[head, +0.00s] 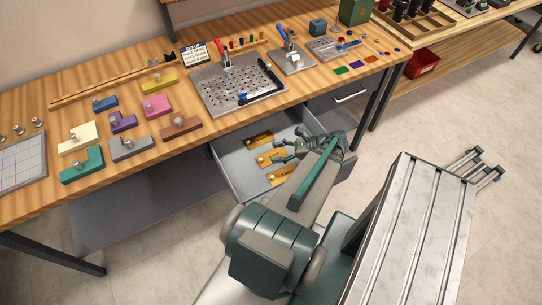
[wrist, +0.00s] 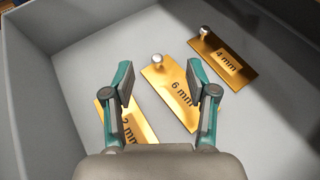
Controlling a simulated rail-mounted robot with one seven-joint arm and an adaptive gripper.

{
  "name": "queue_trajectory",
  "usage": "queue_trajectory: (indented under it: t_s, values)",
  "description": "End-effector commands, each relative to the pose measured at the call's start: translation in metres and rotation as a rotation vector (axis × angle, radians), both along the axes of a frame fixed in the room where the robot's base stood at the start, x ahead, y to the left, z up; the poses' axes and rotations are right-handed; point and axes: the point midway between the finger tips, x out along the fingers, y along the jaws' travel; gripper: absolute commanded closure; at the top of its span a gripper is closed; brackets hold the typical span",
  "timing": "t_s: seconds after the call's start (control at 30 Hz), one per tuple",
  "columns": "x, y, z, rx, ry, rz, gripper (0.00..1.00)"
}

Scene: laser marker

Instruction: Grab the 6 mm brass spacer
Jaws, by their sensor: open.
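The 6 mm brass spacer (wrist: 170,92) lies flat on the drawer floor in the wrist view, a gold plate with a silver knob (wrist: 158,60) at its far end. My gripper (wrist: 165,85) is open above it, with one finger to each side of the plate in the picture; the fingers do not hold it. The 2 mm spacer (wrist: 140,125) is partly hidden behind the left finger. The 4 mm spacer (wrist: 222,57) lies to the right. In the head view my gripper (head: 281,150) is over the open drawer, near the middle brass plate (head: 268,158).
The drawer (head: 233,155) is pulled out under the workbench, and its walls surround the spacers. The bench top above holds coloured knobbed blocks (head: 122,121) and a perforated plate (head: 225,97). The drawer floor beyond the spacers is bare.

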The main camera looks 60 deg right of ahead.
Motion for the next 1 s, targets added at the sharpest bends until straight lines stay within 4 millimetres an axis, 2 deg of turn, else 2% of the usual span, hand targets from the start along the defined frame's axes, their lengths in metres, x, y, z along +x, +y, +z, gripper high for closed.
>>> queue_trajectory:
  t_s: [0.17, 0.53, 0.8, 1.0]
  values:
    - [0.0, -0.001, -0.023, 0.002, 0.0, 0.0, 0.42]
    - [0.021, 0.01, -0.032, 0.0, 0.001, 0.003, 0.42]
    - [0.052, 0.025, -0.045, 0.001, 0.0, 0.004, 0.42]
    - [0.063, 0.03, -0.052, -0.001, 0.001, 0.002, 0.42]
